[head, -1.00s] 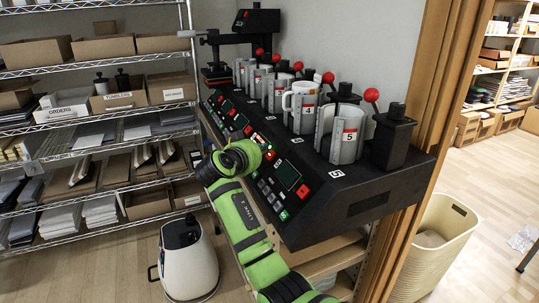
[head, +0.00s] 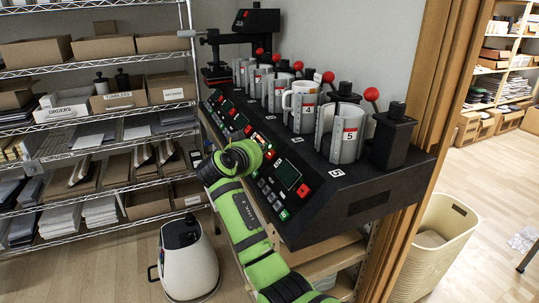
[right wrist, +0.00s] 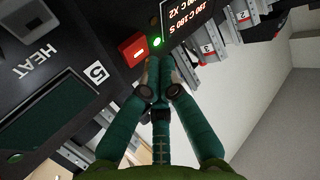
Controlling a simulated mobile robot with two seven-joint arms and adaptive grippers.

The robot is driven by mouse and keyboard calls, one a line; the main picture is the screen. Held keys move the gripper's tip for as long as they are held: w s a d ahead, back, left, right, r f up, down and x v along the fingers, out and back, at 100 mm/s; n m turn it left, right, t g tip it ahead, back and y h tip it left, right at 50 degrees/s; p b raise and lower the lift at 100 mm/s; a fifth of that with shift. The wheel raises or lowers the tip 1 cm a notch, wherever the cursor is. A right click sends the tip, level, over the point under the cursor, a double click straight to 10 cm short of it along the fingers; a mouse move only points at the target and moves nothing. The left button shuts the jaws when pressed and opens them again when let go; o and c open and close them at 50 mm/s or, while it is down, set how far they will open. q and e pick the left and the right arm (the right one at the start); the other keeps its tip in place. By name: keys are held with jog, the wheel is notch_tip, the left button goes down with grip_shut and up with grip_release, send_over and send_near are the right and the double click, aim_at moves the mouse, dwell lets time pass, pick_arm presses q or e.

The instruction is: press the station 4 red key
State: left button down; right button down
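The black mug press (head: 330,185) has a sloped panel of screens and keys. The station 4 red key (head: 270,155) is beside a lit screen (head: 259,138). In the right wrist view, this red key (right wrist: 133,50) is next to a lit green lamp (right wrist: 156,42) and the lit screen (right wrist: 189,18). My right gripper (right wrist: 157,66) is shut and empty, its tips at the panel just below the lamp and right of the key. I cannot tell whether they touch. In the head view my wrist (head: 240,157) largely hides the fingers. My left gripper is out of view.
A white mug (head: 300,100) sits in the station 4 clamp. The station 5 clamp (head: 345,140) is to its right, and its red key (head: 303,190) is lower right on the panel. Wire shelves (head: 100,145) stand left; a cream bin (head: 435,245) stands right.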

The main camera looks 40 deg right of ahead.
jog(key=shift+d+f, duration=0.2)
jog(key=shift+s+d+f+b, duration=0.15)
jog(key=shift+d+f+b, duration=0.2)
jog(key=shift+b, duration=0.05)
dwell(0.7)
jog(key=shift+a+r, duration=0.65)
jog(key=shift+a, duration=0.05)
jog(key=shift+w+p, duration=0.2)
jog(key=shift+p, duration=0.1)
jog(key=w+a+r+p, duration=0.1)
jog(key=a+r, duration=0.3)
jog(key=shift+a, duration=0.15)
dwell(0.6)
